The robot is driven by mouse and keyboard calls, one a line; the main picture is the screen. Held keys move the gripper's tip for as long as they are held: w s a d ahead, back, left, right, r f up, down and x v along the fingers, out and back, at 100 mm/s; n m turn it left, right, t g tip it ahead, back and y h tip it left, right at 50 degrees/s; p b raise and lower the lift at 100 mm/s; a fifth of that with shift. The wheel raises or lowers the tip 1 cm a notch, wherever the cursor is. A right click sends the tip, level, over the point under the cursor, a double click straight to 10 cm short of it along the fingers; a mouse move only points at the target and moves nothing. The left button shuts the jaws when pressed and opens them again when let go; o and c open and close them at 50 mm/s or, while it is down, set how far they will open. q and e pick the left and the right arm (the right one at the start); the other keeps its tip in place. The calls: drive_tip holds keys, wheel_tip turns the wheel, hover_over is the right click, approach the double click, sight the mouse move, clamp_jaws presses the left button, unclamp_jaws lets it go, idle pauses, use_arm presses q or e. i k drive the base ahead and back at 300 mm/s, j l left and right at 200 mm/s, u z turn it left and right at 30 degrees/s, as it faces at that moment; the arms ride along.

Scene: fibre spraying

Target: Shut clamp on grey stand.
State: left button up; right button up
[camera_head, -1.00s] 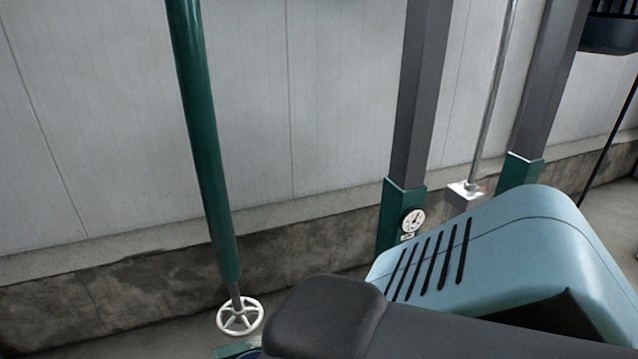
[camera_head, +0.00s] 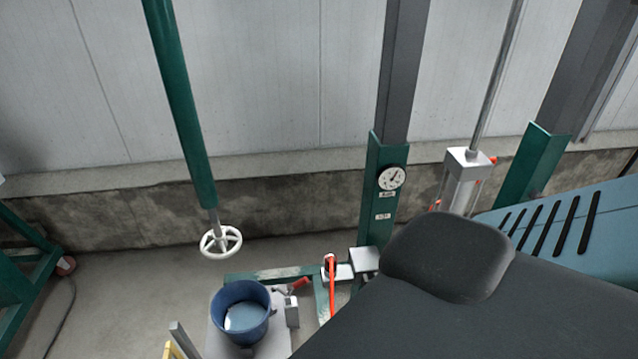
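A small clamp with a red handle (camera_head: 300,284) stands beside a blue pot (camera_head: 241,312), on a grey plate (camera_head: 216,343) at the bottom of the view. Its handle is tilted to the upper right; I cannot tell whether its jaw is open or shut. A second red lever (camera_head: 331,285) stands upright at a grey block on the green base, right of the pot. I cannot tell which of these parts the task calls the grey stand. Neither gripper shows in the head view.
A large dark grey rounded body (camera_head: 450,255) and a teal housing (camera_head: 570,230) block the lower right. A white handwheel (camera_head: 221,241) hangs on a green column, left of a gauge (camera_head: 392,178).

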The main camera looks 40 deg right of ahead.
sight(303, 281)
drive_tip(key=k+l+z, duration=0.1)
drive_tip(key=k+l, duration=0.8)
drive_tip(key=l, duration=0.15)
drive_tip(key=k+l+z, duration=0.15)
drive_tip(key=k+l, duration=0.3)
drive_tip(key=l, duration=0.1)
